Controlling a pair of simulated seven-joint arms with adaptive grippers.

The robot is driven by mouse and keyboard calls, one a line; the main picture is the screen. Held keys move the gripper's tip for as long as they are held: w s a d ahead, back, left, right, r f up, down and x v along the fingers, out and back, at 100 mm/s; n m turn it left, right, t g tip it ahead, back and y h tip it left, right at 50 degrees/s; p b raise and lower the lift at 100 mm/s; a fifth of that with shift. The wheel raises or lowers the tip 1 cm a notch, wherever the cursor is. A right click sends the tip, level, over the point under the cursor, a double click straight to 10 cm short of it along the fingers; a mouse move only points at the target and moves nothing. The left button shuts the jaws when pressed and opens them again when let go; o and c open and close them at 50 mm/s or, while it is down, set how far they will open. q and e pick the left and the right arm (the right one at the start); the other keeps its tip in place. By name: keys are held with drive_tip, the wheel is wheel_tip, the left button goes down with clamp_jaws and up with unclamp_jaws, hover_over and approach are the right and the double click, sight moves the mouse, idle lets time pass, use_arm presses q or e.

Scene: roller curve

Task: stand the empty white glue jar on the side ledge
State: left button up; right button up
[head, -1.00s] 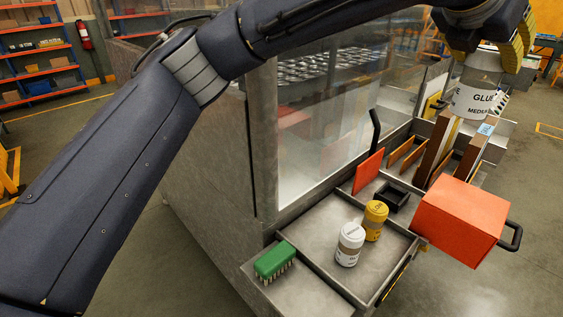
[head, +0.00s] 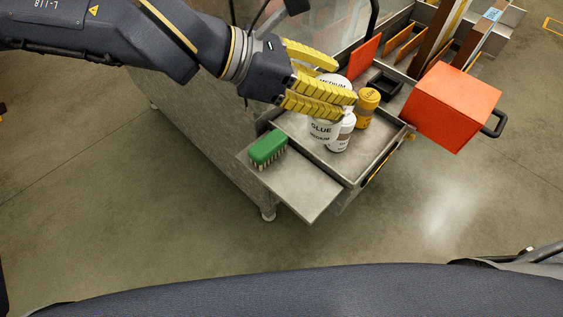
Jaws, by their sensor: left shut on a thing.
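The white glue jar (head: 320,130), with "GLUE" and "MEDIUM" on its label, is in my left gripper (head: 338,82). The yellow fingers are shut on it and hide part of its upper body. The jar looks roughly upright over the tray's left part; I cannot tell whether it touches anything below. The side ledge (head: 301,191) is a flat grey metal plate at the left front of the tray, below the jar in the picture. My right gripper is not in view.
A green brush (head: 268,150) lies on the ledge's back left; its front right is bare. A small white bottle (head: 342,138) and yellow bottle (head: 367,107) stand in the metal tray (head: 370,147). An orange-red box (head: 452,106) with a black handle is at right.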

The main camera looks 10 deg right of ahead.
use_arm(q)
drive_tip(key=shift+s+a+f, duration=0.3)
drive_tip(key=shift+a+f, duration=0.2)
drive_tip(key=shift+f, duration=0.1)
wheel_tip(320, 180, down, 19)
drive_tip(key=shift+f, duration=0.2)
idle(0.3)
drive_tip(key=shift+f, duration=0.15)
drive_tip(key=o, duration=1.3)
drive_tip(key=shift+c, duration=0.2)
